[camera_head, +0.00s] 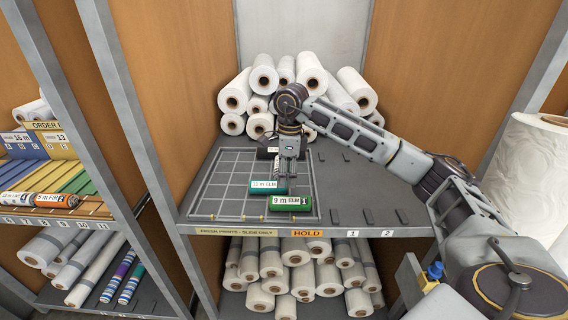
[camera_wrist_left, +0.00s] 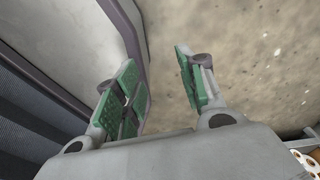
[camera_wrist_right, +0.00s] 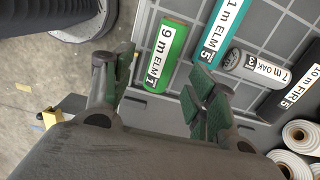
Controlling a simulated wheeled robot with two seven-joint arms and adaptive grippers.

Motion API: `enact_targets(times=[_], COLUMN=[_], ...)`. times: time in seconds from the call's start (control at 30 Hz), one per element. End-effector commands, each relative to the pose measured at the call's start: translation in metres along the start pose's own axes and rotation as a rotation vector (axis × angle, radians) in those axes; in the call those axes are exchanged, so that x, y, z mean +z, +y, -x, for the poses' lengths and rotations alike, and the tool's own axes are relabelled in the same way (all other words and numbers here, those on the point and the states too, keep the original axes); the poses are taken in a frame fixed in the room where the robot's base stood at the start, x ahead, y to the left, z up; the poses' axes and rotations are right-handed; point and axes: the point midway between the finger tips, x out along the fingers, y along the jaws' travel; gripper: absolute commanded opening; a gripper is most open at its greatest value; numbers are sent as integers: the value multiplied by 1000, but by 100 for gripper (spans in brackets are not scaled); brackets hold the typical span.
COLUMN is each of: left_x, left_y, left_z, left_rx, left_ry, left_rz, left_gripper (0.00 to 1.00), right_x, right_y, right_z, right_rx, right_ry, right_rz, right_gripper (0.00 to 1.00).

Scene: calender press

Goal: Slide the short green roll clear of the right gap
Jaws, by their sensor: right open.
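The short green roll (camera_head: 290,204), labelled 9 m ELM 1, lies at the front edge of the gridded shelf (camera_head: 226,168). It also shows in the right wrist view (camera_wrist_right: 166,54). A teal roll (camera_head: 268,187), labelled 11 m ELM, lies just behind it. My right gripper (camera_head: 288,184) points down over the rolls, behind the green roll in the head view. Its fingers are open in the right wrist view (camera_wrist_right: 158,76), with the green roll seen beyond them; no grip shows. My left gripper (camera_wrist_left: 157,62) is open and empty, outside the head view. No marked right gap is identifiable.
A grey 7 m OAK roll (camera_wrist_right: 256,66) and a black 10 m FIR roll (camera_wrist_right: 292,92) lie behind the teal one. White rolls (camera_head: 262,80) are stacked at the back. A HOLD label (camera_head: 306,233) marks the front edge. Dark blocks (camera_head: 368,216) stand on the right shelf.

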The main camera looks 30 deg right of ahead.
Motion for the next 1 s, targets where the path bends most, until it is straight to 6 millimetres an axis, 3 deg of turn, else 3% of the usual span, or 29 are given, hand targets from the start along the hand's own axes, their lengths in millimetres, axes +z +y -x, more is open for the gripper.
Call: enact_targets(times=[0.2, 0.6, 1.0], left_x=[-6, 27, 3], left_y=[-1, 5, 2], left_z=[0, 1, 3], left_rx=[-1, 5, 2], left_ry=[7, -33, -2], left_rz=[0, -1, 0], left_gripper=[40, 40, 40], right_x=[-15, -14, -16], right_y=[-7, -6, -6], right_z=[7, 5, -24], right_rx=[-16, -14, -12], right_ry=[47, 45, 47], right_rz=[-16, -16, -16], right_gripper=[57, 57, 57])
